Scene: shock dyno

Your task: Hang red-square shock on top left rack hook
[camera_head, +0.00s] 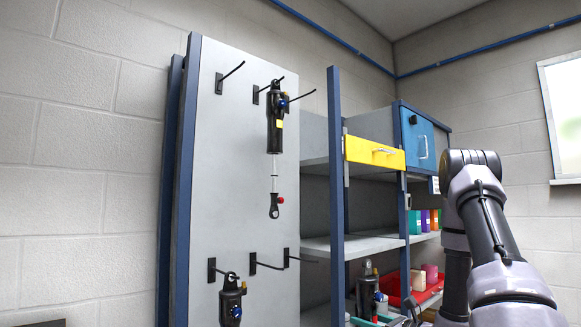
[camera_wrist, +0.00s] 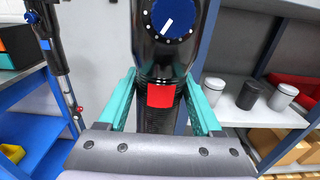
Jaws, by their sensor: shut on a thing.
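My gripper (camera_wrist: 160,88) has teal fingers shut on the body of a black shock (camera_wrist: 160,50). This shock carries a red square (camera_wrist: 161,96) between the fingers and a blue dial above it. In the head view the held shock (camera_head: 366,286) stands roughly upright low at the right of the rack; its lower part is cut off. The grey rack panel (camera_head: 225,170) bears the top left hook (camera_head: 232,76), which is empty. A shock with a yellow square (camera_head: 275,125) hangs from the top middle hook (camera_head: 268,88). Another top hook (camera_head: 301,97) projects at its right.
Another shock (camera_head: 231,300) hangs at the lower left hook, and lower hooks (camera_head: 264,264) beside it look empty. A blue post (camera_head: 336,170) stands between panel and shelves. A yellow drawer (camera_head: 374,152) and blue cabinet (camera_head: 418,140) jut out above. Canisters (camera_wrist: 250,94) stand on a shelf.

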